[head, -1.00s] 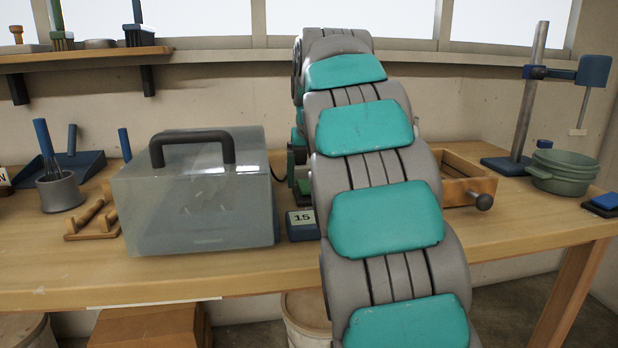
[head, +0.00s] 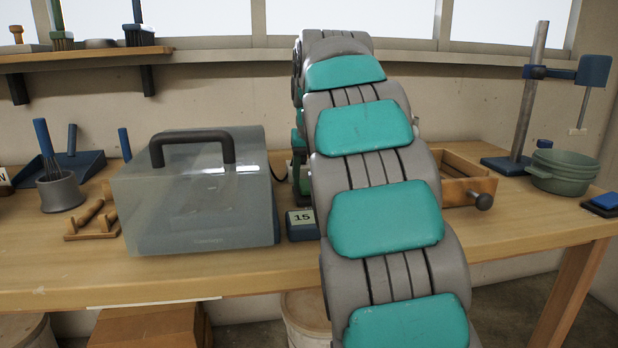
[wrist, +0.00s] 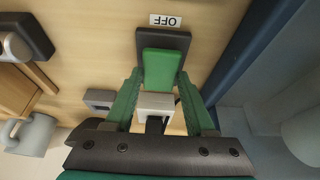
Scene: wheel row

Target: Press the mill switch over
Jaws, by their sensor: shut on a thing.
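In the wrist view the switch has a dark base (wrist: 184,40) with a green plate (wrist: 161,66), beside a white label (wrist: 165,20) reading OFF, upside down in this view. My gripper (wrist: 159,76) has its two green fingers on either side of a pale grey block (wrist: 155,102), just below the green plate in the picture. Whether the block is part of the switch cannot be told.
A clear case (head: 195,205) with a dark handle stands left of my arm on the workbench (head: 230,275). An open drawer (head: 465,184), a green pot (head: 564,172) and a post stand (head: 530,90) are to the right.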

